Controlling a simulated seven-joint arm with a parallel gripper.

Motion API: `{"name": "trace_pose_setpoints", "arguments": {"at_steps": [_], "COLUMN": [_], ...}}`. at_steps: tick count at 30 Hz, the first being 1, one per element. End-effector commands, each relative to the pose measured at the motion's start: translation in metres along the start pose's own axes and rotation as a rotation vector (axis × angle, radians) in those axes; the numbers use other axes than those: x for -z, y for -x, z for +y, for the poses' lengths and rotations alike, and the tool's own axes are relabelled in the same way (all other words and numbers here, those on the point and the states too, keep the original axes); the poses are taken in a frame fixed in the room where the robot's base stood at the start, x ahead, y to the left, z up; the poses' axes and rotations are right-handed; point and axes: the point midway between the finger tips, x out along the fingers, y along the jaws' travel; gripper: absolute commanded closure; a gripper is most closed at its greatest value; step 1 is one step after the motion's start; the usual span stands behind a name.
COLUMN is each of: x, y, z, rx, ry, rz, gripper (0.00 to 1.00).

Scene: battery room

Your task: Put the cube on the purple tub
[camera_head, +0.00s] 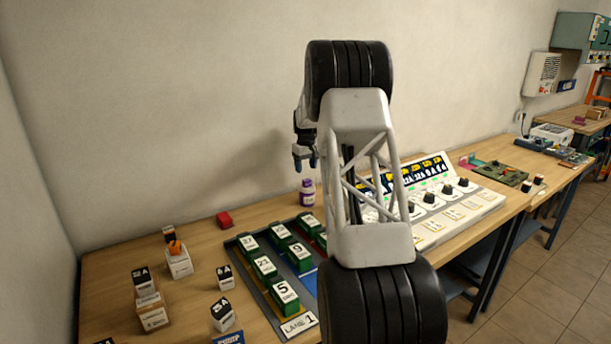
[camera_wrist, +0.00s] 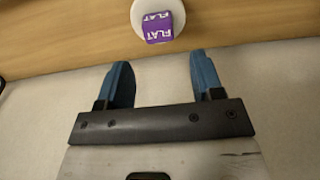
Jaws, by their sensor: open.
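A purple cube (camera_wrist: 158,27) marked FLAT sits on a round white lid (camera_wrist: 137,14) in the wrist view. The tub's body is hidden under the lid there.
A tray (camera_head: 235,260) of green numbered blocks stands in front. Several labelled boxes are at the left. A panel with knobs (camera_head: 440,200) stands right, partly behind my arm.

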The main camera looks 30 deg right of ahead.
Motion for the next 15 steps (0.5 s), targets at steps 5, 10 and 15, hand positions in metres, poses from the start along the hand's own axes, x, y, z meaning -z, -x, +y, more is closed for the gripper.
{"name": "trace_pose_setpoints", "arguments": {"at_steps": [5,10,15], "x": [0.000,0.000,0.000], "y": [0.029,0.051,0.060], "z": [0.000,0.000,0.000], "rx": [-0.001,-0.001,0.000], "ry": [0.000,0.000,0.000], "rz": [0.001,0.002,0.000], "gripper": [0.39,0.39,0.39]}}
